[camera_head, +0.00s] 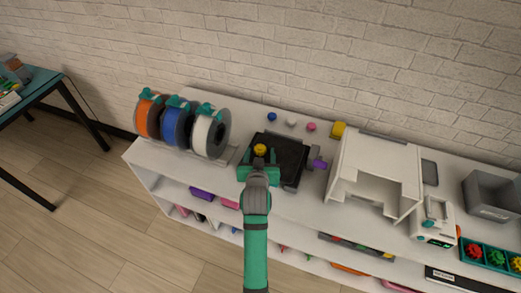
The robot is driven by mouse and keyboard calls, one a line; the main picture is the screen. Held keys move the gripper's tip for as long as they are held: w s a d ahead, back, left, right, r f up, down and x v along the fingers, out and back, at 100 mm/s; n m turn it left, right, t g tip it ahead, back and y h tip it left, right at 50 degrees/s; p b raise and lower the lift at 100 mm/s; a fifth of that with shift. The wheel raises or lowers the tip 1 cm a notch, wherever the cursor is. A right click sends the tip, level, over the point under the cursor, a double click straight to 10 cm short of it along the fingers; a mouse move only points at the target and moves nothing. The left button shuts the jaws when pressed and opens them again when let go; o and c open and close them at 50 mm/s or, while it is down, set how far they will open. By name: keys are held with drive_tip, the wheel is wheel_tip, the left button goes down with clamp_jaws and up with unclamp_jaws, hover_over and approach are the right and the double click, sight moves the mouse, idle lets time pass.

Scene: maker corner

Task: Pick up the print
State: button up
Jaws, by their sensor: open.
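A small round yellow piece (260,149), which looks like the print, sits on a black square plate (291,153) on top of the white shelf unit. My gripper (259,162) is at the near left part of the plate, just in front of the yellow piece. It is open. Its grey and green body hides the plate's near left corner and maybe the lower part of the piece. I cannot tell whether the fingers touch it.
Orange, blue and white filament spools (201,133) stand left. A purple item (319,164) is at the plate's right edge, beside a white box-like frame (379,165). Small blue, white and pink pieces (311,127) lie behind. A grey bin (490,197) stands far right.

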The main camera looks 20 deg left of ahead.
drive_tip(key=shift+w+a+f, duration=0.2)
drive_tip(key=shift+w, duration=0.2)
drive_tip(key=c, duration=1)
drive_tip(key=shift+a, duration=0.1)
drive_tip(key=shift+c, duration=0.6)
drive_tip(key=shift+r, duration=0.15)
